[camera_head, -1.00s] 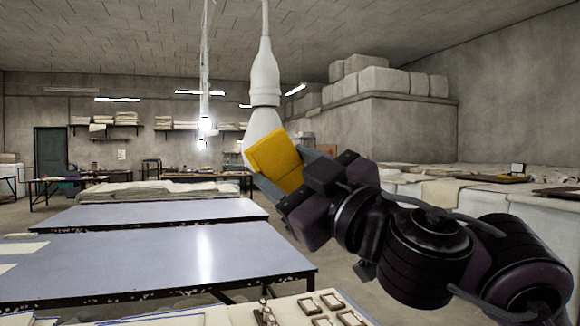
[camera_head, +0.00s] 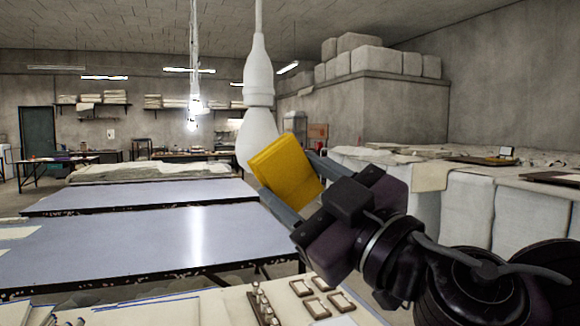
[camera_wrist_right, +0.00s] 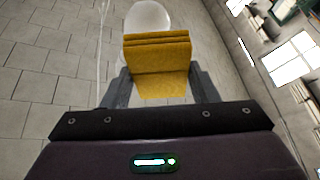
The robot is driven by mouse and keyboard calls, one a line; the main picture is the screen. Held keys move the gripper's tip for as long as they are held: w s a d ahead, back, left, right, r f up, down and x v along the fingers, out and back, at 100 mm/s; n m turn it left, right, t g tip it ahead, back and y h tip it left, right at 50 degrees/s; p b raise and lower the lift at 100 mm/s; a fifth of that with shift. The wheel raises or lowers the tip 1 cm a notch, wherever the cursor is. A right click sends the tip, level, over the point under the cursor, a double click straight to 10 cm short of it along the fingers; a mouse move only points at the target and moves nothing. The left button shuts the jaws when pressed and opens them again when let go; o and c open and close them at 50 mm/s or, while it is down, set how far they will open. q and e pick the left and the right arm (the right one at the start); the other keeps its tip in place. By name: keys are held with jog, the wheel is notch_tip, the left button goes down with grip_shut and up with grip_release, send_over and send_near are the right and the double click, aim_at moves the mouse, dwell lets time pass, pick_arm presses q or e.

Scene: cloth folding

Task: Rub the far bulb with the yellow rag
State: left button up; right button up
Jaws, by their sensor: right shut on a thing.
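My right gripper (camera_head: 294,180) is shut on the folded yellow rag (camera_head: 285,170) and holds it up in the air. A large white bulb (camera_head: 256,138) hangs from a white socket and cord just left of the rag. The rag covers part of its lower right side in the head view. In the right wrist view the rag (camera_wrist_right: 160,65) is between the fingers, with the pale bulb (camera_wrist_right: 148,18) right behind its top edge. I cannot tell whether they touch. Smaller lit bulbs (camera_head: 191,124) hang farther back. My left gripper is not in view.
Long blue-grey tables (camera_head: 130,240) stand at the left and middle. A near table (camera_head: 225,312) holds small framed pieces (camera_head: 316,307). Covered white stacks (camera_head: 465,207) line the right side. The air left of the bulb is clear apart from thin hanging cords.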

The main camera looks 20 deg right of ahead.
aim_at(293, 171)
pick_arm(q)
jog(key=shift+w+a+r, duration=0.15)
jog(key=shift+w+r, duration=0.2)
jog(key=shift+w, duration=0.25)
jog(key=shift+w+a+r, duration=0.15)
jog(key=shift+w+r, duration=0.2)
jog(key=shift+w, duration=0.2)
pick_arm(e)
jog(key=shift+s+r, duration=0.2)
jog(key=shift+r, duration=0.1)
jog(key=shift+s+d, duration=0.1)
jog(key=shift+s, duration=0.2)
jog(key=shift+s+d+b, duration=0.25)
jog(key=shift+s+b, duration=0.25)
jog(key=shift+s, duration=0.1)
jog(key=shift+s+d+b, duration=0.2)
jog(key=shift+s+b, duration=0.3)
jog(key=shift+s, duration=0.1)
jog(key=shift+w+f+b, duration=0.25)
jog(key=shift+w+b, duration=0.1)
jog(key=shift+w, duration=0.05)
jog(key=shift+s+r, duration=0.1)
jog(key=shift+s, duration=0.25)
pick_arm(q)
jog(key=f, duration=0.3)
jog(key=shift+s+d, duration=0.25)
pick_arm(e)
jog(key=shift+w, duration=0.1)
